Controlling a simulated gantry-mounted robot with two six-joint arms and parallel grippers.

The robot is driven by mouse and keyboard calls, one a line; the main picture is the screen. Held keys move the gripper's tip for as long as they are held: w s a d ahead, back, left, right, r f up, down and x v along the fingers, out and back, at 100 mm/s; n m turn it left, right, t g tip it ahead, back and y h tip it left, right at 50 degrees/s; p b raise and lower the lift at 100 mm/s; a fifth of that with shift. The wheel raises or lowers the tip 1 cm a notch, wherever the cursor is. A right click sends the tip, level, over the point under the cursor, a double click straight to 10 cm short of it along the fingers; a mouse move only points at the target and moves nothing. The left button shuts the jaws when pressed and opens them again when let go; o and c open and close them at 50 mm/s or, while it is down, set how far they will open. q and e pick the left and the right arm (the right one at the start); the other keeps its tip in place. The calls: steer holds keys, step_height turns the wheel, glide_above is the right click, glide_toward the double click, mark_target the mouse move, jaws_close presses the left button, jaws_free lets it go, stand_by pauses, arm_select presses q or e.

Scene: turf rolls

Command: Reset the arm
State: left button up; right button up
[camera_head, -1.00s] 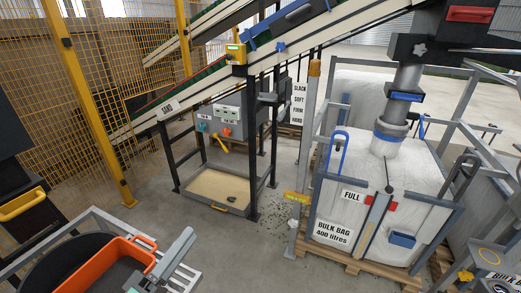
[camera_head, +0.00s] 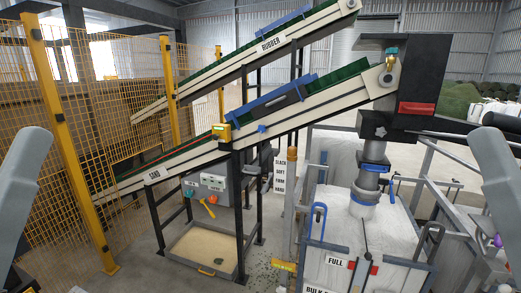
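Grey links of my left arm show at the left edge of the head view, and grey links of my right arm show at the right edge. Both arms are raised upright at the sides. Neither gripper's fingers show in this view, so I see nothing held.
The sand conveyor (camera_head: 195,160) slopes up to the right, with the rubber conveyor (camera_head: 220,75) behind it. A sand tray (camera_head: 200,250) lies below. A white bulk bag (camera_head: 340,215) stands in a frame under the spout (camera_head: 367,185). Yellow mesh fencing (camera_head: 95,120) closes the left.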

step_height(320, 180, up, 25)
steer(key=p, duration=2.1)
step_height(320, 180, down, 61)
steer(key=b, duration=6)
steer(key=shift+b, duration=0.3)
